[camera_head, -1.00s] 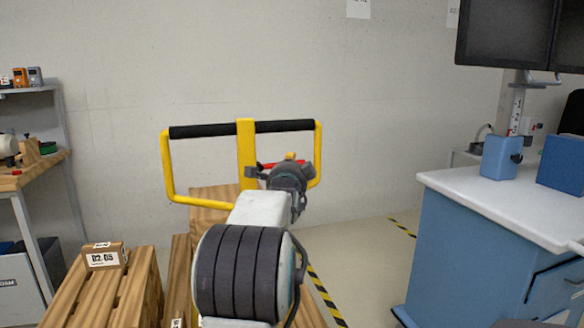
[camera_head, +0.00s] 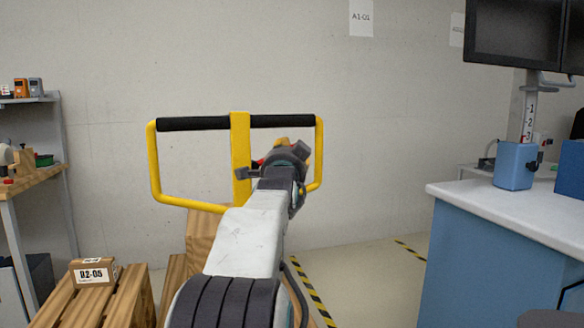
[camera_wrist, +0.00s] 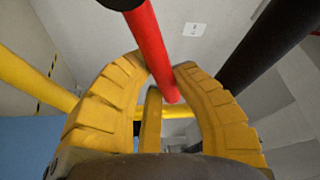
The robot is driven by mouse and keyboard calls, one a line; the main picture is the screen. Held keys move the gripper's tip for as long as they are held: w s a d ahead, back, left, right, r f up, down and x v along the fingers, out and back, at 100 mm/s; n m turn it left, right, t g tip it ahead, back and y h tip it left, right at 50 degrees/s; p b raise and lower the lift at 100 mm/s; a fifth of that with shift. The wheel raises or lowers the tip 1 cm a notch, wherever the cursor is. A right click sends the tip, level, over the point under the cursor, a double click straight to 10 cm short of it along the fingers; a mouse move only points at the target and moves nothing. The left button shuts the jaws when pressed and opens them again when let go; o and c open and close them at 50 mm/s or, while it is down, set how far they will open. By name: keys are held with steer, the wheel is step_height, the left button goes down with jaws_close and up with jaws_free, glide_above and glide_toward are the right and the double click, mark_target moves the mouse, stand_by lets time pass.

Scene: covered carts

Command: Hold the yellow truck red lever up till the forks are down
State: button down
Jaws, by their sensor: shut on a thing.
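The yellow truck's handle (camera_head: 240,150) is a yellow frame with black grips, standing upright in front of the wall in the head view. The red lever (camera_wrist: 148,40) runs between the two yellow fingers of my gripper (camera_wrist: 160,70) in the wrist view. The fingers are shut on it near its end. In the head view my gripper (camera_head: 285,155) is at the right half of the handle, below the black grip, and covers most of the lever. The truck's forks cannot be made out.
A wooden pallet (camera_head: 95,305) with a labelled box (camera_head: 93,271) lies at the lower left. A blue cabinet with a white top (camera_head: 510,215) stands on the right. A wooden workbench (camera_head: 35,182) is at the left. Floor between handle and cabinet is clear.

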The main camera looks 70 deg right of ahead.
steer(key=shift+r, duration=0.25)
steer(key=c, duration=1)
jaws_free()
steer(key=shift+a, duration=0.1)
steer(key=shift+f+v, duration=0.1)
steer(key=shift+v, duration=2.85)
steer(key=shift+f+v, duration=0.15)
steer(key=shift+v, duration=2.8)
